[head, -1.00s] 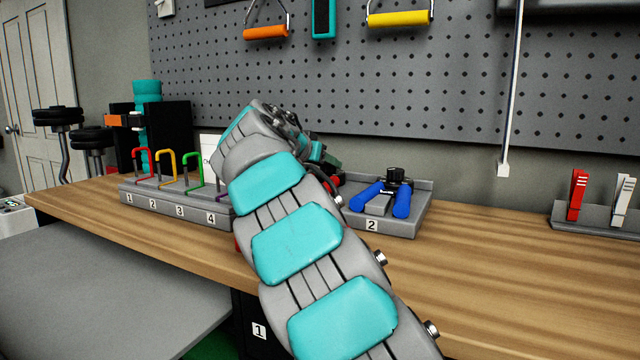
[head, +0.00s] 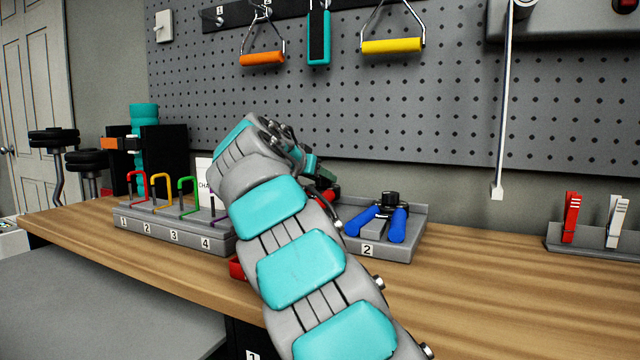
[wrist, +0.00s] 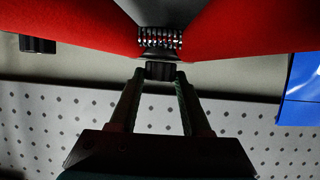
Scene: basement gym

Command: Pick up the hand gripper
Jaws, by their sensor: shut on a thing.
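A red hand gripper (wrist: 235,30) with a coiled metal spring (wrist: 160,38) and a black knob fills the top of the wrist view. My gripper (wrist: 160,76) is shut on it at the black knob, just beside the spring. In the head view my arm hides most of the red hand gripper; red bits show beside the arm (head: 237,267). I cannot tell how far it is off its support. A blue hand gripper (head: 397,226) sits in the grey tray marked 2 (head: 410,250), right of my arm; a blue part also shows in the wrist view (wrist: 302,85).
A grey rack (head: 150,228) with several coloured carabiner-like loops stands left of my arm. Handles hang on the pegboard (head: 450,110) behind. A metal rod (head: 503,110) hangs at right, near a clip holder (head: 590,243). The wooden bench (head: 490,290) is clear at right front.

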